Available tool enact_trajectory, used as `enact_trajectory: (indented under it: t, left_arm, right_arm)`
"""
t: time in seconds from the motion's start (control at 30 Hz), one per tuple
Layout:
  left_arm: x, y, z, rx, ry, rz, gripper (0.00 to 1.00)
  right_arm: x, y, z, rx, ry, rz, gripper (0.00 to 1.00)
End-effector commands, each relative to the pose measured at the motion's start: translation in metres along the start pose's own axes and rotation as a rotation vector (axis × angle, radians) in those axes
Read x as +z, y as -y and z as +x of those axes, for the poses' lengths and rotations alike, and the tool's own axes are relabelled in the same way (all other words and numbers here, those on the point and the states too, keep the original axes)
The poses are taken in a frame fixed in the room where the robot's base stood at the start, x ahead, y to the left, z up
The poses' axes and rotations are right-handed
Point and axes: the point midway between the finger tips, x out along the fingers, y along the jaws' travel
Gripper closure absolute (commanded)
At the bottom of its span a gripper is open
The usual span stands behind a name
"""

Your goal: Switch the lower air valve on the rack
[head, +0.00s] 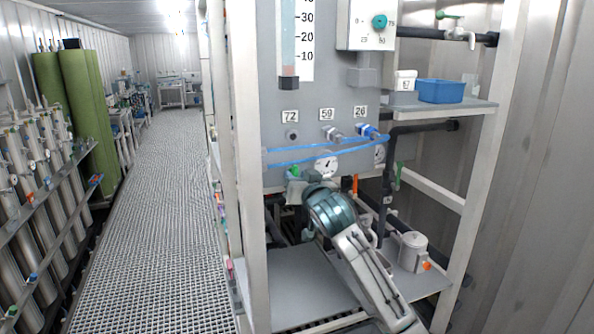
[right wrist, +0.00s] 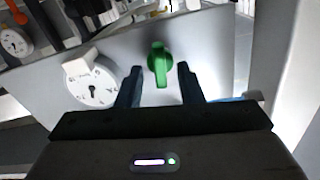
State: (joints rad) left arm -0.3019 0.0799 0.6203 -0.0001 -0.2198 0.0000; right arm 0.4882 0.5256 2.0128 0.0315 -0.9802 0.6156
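The rack (head: 255,150) has a grey panel in the head view. A small green valve handle (head: 293,172) shows at the panel's lower edge, just left of a round gauge. In the right wrist view a green valve handle (right wrist: 158,62) stands out from the pale panel, with a gauge (right wrist: 93,82) to its left. My right gripper (right wrist: 159,72) is open, one finger on each side of the green handle, with gaps visible on both sides. In the head view my right gripper (head: 308,192) is partly hidden by its own wrist. My left gripper is not in view.
Blue hoses (head: 300,160) cross the panel above my right gripper. Dark pipes (head: 388,170) and another green handle (head: 398,176) are to its right. A blue bin (head: 441,91) sits on the upper shelf. The grated aisle (head: 150,200) on the left is clear.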

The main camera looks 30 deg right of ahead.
Motion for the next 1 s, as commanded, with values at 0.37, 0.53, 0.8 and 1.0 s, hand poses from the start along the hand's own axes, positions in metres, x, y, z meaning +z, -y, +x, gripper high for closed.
enact_trajectory:
  t: [0.37, 0.53, 0.8, 1.0]
  left_arm:
    - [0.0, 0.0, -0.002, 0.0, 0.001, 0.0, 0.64]
    - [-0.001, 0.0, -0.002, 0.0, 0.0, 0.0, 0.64]
    - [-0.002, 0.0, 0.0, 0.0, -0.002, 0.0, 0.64]
    - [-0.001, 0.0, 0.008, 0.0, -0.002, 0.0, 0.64]
  right_arm:
    - [0.001, 0.0, 0.007, -0.001, 0.0, 0.001, 0.66]
    - [0.001, 0.0, 0.006, -0.001, 0.0, 0.001, 0.94]
    - [0.001, 0.0, 0.006, -0.001, -0.001, 0.027, 0.94]
    - [0.002, -0.001, 0.006, -0.001, -0.001, 0.119, 0.94]
